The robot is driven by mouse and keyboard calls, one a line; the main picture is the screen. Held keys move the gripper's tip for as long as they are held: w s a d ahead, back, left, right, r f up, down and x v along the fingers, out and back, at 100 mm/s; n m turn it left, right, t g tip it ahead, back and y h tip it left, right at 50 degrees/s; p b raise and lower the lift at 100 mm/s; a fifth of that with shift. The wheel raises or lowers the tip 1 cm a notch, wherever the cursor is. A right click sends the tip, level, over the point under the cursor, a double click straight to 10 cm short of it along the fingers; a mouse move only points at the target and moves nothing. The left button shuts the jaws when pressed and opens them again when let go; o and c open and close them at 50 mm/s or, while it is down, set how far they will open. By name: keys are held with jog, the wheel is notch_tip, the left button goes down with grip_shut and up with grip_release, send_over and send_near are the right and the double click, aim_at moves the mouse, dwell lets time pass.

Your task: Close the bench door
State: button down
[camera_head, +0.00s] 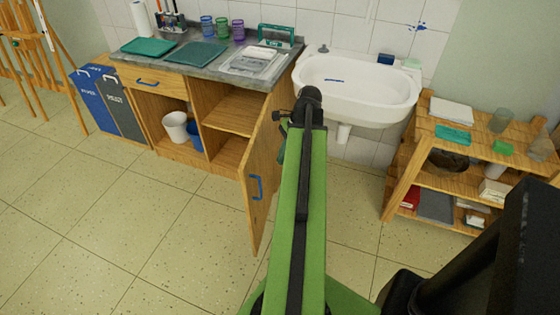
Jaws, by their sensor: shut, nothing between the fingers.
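The wooden bench (152,77) stands against the tiled wall at the left, with a grey top. Its door (263,150) is wide open, hinged at the bench's right end and swung out toward me. A blue handle (256,187) is on the door's face. The open compartment (229,108) shows a bare shelf. My green arm reaches forward just right of the door and covers part of the view there.
A white sink (355,88) is right of the bench. A low wooden shelf (403,168) with papers and jars stands farther right. Blue and grey bins (92,101) and an easel (57,58) are at the left. The tiled floor (150,230) before the bench is clear.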

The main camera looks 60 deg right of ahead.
jog(key=w+a+f+b, duration=0.3)
jog(key=a+f+b, duration=0.1)
jog(key=a+f, duration=0.1)
jog(key=shift+f, duration=0.4)
jog(key=shift+w+a, duration=0.1)
